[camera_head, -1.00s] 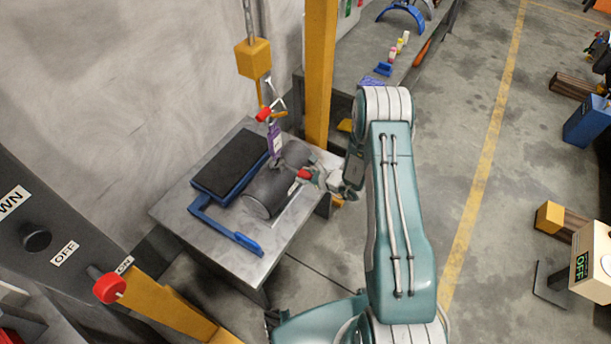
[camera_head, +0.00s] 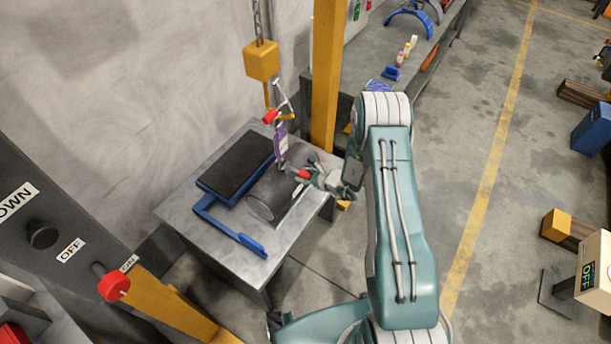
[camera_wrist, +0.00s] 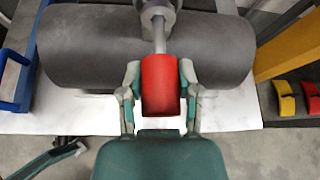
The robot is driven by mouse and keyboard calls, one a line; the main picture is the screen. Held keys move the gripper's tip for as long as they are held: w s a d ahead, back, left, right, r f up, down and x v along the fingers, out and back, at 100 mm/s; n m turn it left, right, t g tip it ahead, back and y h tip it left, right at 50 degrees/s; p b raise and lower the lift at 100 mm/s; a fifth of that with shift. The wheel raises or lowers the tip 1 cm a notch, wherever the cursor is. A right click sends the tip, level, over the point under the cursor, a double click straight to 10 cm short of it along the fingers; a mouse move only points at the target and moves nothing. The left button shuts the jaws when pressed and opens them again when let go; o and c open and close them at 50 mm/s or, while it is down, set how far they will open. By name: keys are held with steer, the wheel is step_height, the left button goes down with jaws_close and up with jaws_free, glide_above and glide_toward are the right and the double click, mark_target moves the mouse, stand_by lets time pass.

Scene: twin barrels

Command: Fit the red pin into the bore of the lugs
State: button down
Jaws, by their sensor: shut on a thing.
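My gripper (camera_wrist: 160,88) is shut on the red pin (camera_wrist: 160,84), holding it by its thick red head. The pin's grey shaft (camera_wrist: 159,36) points away from me, toward the grey lugs (camera_wrist: 158,8) on top of the dark barrel (camera_wrist: 80,48). The shaft's tip meets the lugs' outline, and I cannot tell whether it is inside the bore. In the head view, my gripper (camera_head: 314,177) and the red pin (camera_head: 302,174) are at the right side of the barrel (camera_head: 262,206), by the lugs.
The barrel lies on a grey table (camera_head: 190,222) beside a black pad (camera_head: 236,166) and a blue frame (camera_head: 236,236). A yellow hoist block (camera_head: 262,62) hangs above, with a red-ended shackle (camera_head: 270,116) and purple tag (camera_head: 281,140) below. A yellow post (camera_head: 325,90) stands behind.

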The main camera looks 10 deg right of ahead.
mark_target(294, 169)
steer(key=shift+w+a, duration=1.45)
steer(key=shift+a, duration=0.05)
stand_by(0.4)
steer(key=shift+c, duration=1.1)
jaws_free()
steer(key=v, duration=1.2)
steer(key=shift+f, duration=0.15)
